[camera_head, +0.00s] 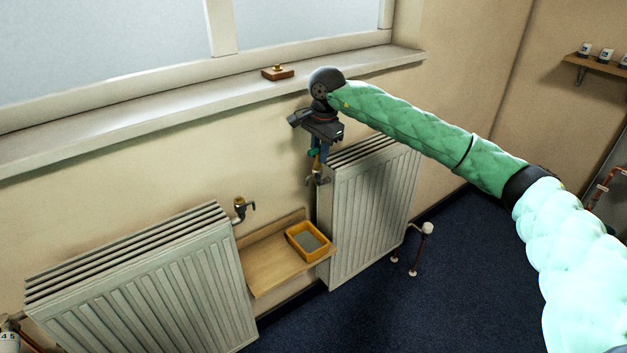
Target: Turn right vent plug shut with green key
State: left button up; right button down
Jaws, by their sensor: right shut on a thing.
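My right gripper (321,150) points down at the upper left corner of the right radiator (372,213). It is shut on the green key (313,153), of which only a small green part shows beside the fingers. The right vent plug (317,180), a small metal fitting, sits just below the gripper at the radiator's left end. The key is above the plug; I cannot tell whether it is seated on it. My left gripper is not in view.
A left radiator (150,290) has a similar fitting (240,207) at its top right. Between the radiators, a wooden shelf (265,268) holds an orange tray (297,245). A small wooden block with a brass piece (278,73) lies on the windowsill (130,110).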

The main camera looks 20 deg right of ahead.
jog(key=shift+r+p, duration=0.45)
jog(key=shift+r, duration=1.5)
